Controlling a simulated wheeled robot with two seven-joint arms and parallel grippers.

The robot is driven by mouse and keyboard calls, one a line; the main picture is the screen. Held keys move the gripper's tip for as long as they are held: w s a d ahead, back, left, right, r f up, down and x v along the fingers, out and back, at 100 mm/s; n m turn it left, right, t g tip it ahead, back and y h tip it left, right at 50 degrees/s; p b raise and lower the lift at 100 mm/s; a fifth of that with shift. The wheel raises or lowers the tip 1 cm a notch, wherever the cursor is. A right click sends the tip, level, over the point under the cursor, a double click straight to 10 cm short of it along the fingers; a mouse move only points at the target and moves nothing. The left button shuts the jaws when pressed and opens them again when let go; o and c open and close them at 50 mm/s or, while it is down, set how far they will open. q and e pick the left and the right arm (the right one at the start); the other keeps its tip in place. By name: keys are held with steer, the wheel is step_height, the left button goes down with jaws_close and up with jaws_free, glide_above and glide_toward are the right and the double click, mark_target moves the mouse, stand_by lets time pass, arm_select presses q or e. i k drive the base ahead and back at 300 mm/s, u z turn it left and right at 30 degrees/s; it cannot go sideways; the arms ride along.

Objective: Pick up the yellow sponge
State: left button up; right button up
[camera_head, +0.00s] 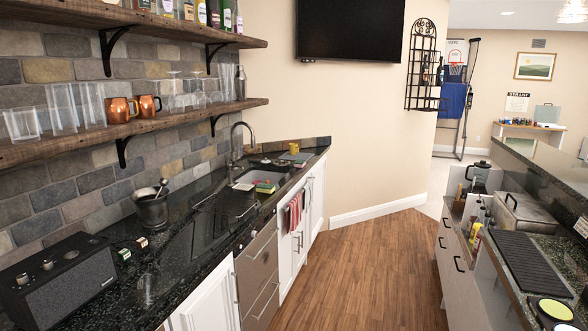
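A small yellow block with green and a little red, which looks like the yellow sponge (265,187), lies on the dark counter (190,215) at the front edge of the sink (262,174). It is small and far off, so I cannot tell whether it is one piece or several stacked. A second yellow thing (294,148), perhaps a cup, stands at the far end of the counter. Neither of my grippers is in view.
A faucet (236,140) rises behind the sink. A mortar with pestle (152,207) and a black speaker (62,285) stand on the near counter. Shelves with glasses and copper mugs (120,110) hang above. The wooden floor (355,265) between the counters is clear.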

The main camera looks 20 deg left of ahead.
mark_target(263, 187)
steer(key=i, duration=1.8)
steer(key=u, duration=1)
